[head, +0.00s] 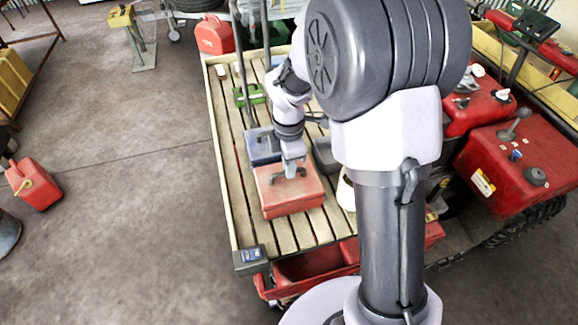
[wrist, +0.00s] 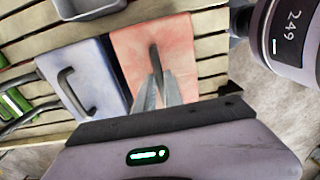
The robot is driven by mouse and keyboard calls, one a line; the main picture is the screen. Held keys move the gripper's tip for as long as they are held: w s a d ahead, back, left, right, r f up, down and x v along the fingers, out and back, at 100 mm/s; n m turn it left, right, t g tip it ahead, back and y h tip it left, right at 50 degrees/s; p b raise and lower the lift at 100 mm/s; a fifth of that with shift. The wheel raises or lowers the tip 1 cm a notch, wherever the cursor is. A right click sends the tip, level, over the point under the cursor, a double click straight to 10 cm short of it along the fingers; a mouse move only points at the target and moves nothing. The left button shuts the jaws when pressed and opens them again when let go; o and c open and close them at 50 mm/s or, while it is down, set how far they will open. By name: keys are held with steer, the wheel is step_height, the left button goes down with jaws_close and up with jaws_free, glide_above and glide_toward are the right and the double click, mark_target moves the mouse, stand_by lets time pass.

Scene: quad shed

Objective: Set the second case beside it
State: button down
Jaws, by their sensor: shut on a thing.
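A salmon-red case (head: 292,207) lies flat on the slatted wooden bed (head: 229,150). A blue case (head: 261,150) lies just behind it on the same bed. In the wrist view the red case (wrist: 188,45) and the blue case (wrist: 92,72) lie side by side, close together, each with a dark handle on top. My gripper (head: 290,174) is above the red case, with its fingers closed around that case's handle. In the wrist view my gripper (wrist: 156,82) covers part of the handle. I cannot tell whether the case rests fully on the slats.
A green object (head: 250,95) lies farther back on the bed. A grey tray (head: 325,155) stands right of the cases, partly hidden by my arm. A small dark box (head: 250,257) sits at the bed's front left corner. Slats left of and in front of the cases are clear.

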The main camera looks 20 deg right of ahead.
steer(key=shift+f, duration=0.1)
steer(key=c, duration=1.5)
jaws_free()
steer(key=shift+o, duration=0.2)
step_height(320, 180, up, 12)
steer(key=p, duration=0.4)
steer(key=s+a+r+m+t, duration=0.2)
steer(key=s+r+m, duration=0.5)
steer(key=r+m, duration=0.2)
steer(key=s+a+r+m+t+y, duration=0.2)
steer(key=s+m+t, duration=0.2)
steer(key=s+m, duration=0.9)
step_height(320, 180, down, 12)
steer(key=b, duration=1.2)
steer(key=shift+s+r, duration=0.15)
